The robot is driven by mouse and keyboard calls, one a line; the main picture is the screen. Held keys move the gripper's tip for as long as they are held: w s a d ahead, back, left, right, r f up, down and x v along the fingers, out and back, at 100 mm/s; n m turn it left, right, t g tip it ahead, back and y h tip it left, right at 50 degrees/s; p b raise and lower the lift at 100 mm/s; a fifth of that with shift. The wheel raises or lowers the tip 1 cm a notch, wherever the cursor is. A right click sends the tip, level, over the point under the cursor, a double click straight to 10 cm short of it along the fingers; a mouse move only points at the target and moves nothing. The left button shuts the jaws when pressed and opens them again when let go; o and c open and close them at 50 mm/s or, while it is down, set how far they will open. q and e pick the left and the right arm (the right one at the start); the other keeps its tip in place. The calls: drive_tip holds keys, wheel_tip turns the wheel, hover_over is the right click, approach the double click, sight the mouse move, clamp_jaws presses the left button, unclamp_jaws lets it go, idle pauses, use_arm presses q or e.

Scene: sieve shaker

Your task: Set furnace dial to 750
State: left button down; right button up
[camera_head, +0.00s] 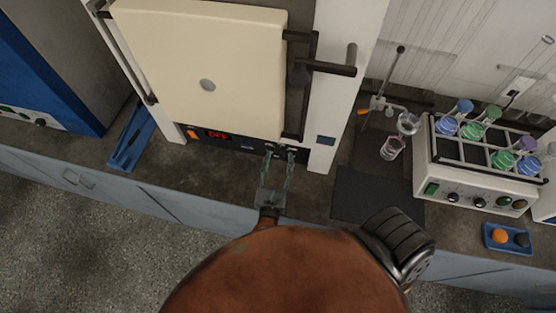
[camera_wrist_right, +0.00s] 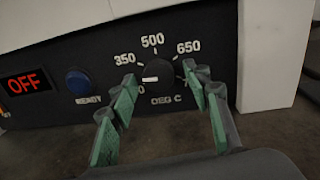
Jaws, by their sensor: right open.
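The furnace (camera_head: 215,70) stands at the back with its cream door closed. Its dial (camera_wrist_right: 158,74) is on the dark lower panel, with 350, 500 and 650 readable around it. The dial's white mark seems to point left and slightly down, toward a low number that is partly hidden. The red display (camera_wrist_right: 26,83) reads OFF. My right gripper (camera_head: 279,158) is in front of the panel, and its green-padded fingers (camera_wrist_right: 165,98) are open on either side of the dial, apart from it. The fingers hide the lower-left and right ends of the scale. My left gripper is out of view.
A blue button (camera_wrist_right: 79,82) marked READY sits left of the dial. On the counter, a dark mat (camera_head: 375,197) and a shaker with colored-capped flasks (camera_head: 480,165) are to the right.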

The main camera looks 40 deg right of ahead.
drive_tip(key=c, duration=1.1)
drive_tip(key=shift+a, duration=0.15)
drive_tip(key=shift+c, duration=0.4)
drive_tip(key=m, duration=0.3)
drive_tip(key=shift+p, duration=0.3)
drive_tip(key=shift+f+m, duration=0.15)
drive_tip(key=shift+m, duration=1.85)
